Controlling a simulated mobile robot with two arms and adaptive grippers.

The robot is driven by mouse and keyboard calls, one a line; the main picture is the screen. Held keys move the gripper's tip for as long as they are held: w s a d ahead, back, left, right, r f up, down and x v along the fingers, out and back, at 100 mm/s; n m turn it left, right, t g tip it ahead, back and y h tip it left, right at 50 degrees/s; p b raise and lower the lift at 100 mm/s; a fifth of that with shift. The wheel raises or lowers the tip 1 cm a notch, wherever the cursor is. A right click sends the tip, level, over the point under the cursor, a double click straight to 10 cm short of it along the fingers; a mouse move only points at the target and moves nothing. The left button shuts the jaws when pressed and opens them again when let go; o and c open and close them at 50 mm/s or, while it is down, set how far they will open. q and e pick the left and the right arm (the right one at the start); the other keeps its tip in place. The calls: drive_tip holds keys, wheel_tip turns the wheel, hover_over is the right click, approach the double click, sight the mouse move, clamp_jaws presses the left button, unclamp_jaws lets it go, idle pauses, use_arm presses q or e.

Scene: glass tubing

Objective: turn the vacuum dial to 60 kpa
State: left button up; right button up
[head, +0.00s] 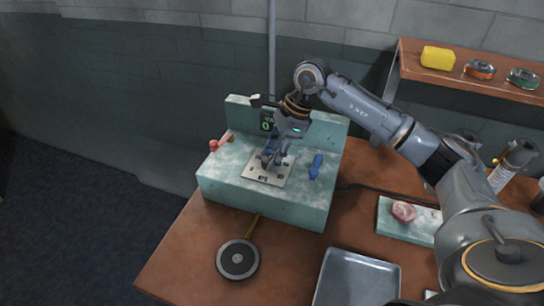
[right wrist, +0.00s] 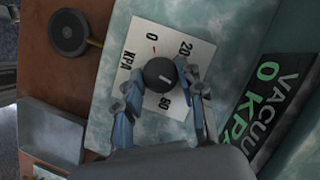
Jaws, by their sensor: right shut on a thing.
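The vacuum dial is a dark round knob (right wrist: 160,75) on a white scale plate (right wrist: 140,50), which also shows in the head view (head: 262,180). The plate carries 0, 20, KPA and a lower number that I read as 80 or 60. My right gripper (head: 272,158) reaches down onto the plate. In the right wrist view its fingers (right wrist: 158,82) are shut on the knob from both sides. My left gripper is out of view.
The dial sits on a marbled green unit (head: 270,208). A blue handle (head: 316,166) and a red-knobbed lever (head: 220,143) flank the plate. A round black pedal-like disc (head: 237,260) and a metal tray (head: 355,282) lie in front. A shelf (head: 480,79) hangs at right.

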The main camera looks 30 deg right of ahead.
drive_tip(key=m+t+b, duration=0.1)
drive_tip(key=m, duration=0.1)
drive_tip(key=m+h+b, duration=0.1)
drive_tip(key=m+b, duration=0.1)
drive_tip(key=m, duration=0.1)
drive_tip(key=shift+s+f+t, duration=0.1)
drive_tip(key=shift+f+t, duration=0.05)
drive_tip(key=shift+t, duration=0.25)
drive_tip(key=shift+s+a+m+t+h+b, duration=0.1)
drive_tip(key=shift+m+t+h+b, duration=0.3)
drive_tip(key=shift+m, duration=0.8)
drive_tip(key=shift+a+m+t+h+b, duration=0.1)
drive_tip(key=shift+m+h+b, duration=0.3)
drive_tip(key=shift+m+b, duration=0.6)
drive_tip(key=shift+m, duration=0.3)
drive_tip(key=o, duration=1.2)
drive_tip(key=shift+c, duration=0.2)
drive_tip(key=shift+r, duration=0.25)
drive_tip(key=v, duration=1.2)
